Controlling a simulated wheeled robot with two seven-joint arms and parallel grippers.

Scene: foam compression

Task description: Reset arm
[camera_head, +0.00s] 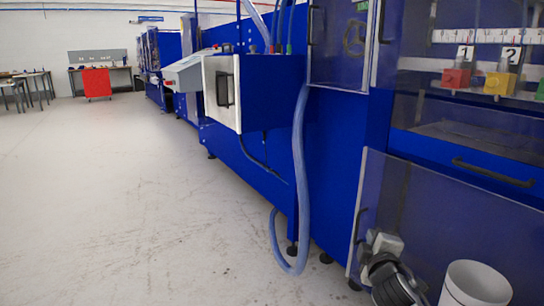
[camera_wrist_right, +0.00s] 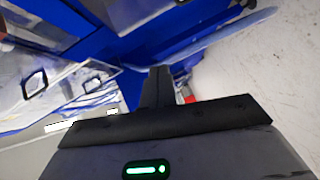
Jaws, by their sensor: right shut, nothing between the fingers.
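My right gripper shows in the wrist view (camera_wrist_right: 158,73), where its dark fingers are together with nothing between them. They point toward the blue machine and the pale floor, apart from both. In the head view, black and light grey parts of my right arm show at the lower right, in front of the machine's clear lower panel. The fingers are hard to make out there. My left gripper is not in view.
A long blue machine (camera_head: 262,165) fills the right side, with a hanging blue hose (camera_head: 299,170), a white control box (camera_head: 222,92) and a clear-doored cabinet holding red (camera_head: 455,78) and yellow (camera_head: 497,83) blocks. A red cart (camera_head: 96,82) stands far back. The floor (camera_head: 120,190) at left is clear.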

